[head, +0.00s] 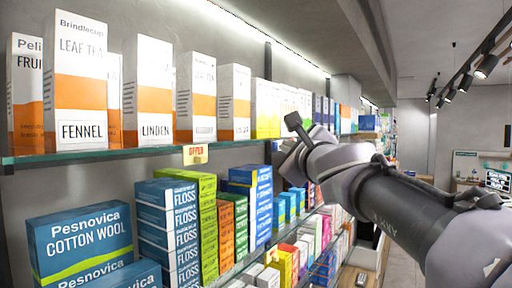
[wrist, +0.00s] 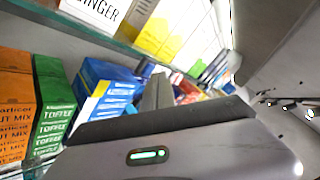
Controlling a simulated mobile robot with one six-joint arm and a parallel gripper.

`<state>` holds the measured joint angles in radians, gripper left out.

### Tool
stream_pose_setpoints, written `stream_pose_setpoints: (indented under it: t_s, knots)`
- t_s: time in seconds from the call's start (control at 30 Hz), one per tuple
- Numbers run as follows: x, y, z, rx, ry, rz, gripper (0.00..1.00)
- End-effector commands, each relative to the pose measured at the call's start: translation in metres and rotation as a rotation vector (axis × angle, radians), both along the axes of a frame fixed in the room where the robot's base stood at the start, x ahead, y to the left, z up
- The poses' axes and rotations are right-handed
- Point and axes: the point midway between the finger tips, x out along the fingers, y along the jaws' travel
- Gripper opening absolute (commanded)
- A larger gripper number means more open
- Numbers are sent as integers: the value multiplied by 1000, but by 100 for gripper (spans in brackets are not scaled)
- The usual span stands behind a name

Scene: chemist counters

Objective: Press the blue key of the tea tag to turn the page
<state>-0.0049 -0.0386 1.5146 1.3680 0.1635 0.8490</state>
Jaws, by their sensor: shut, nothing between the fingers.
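Brindlecup leaf tea boxes, white and orange, stand on the upper shelf in the head view, with a FENNEL box (head: 82,85) at the left and a LINDEN box (head: 149,90) beside it. A small yellow and red OFFER tag (head: 195,154) hangs on the shelf's front edge below them. I see no blue key on it, and cannot tell whether it is the tea tag. My gripper (head: 293,122) is shut and empty, right of the tea boxes and apart from the tag. It also shows in the wrist view (wrist: 158,90), where no tag is discernible.
The upper glass shelf (head: 90,156) runs away along the wall. Below it stand Pesnovica cotton wool (head: 80,240), blue floss boxes (head: 167,222) and green and orange boxes. A blue box (wrist: 105,88) is near my gripper in the wrist view. The aisle at the right is open.

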Motion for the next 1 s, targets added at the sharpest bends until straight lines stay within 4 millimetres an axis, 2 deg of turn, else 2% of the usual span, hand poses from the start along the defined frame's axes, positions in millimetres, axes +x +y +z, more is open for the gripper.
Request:
stream_pose_setpoints:
  t_s: [1.0]
  knots:
    - [6,8,0,0,0,0,0]
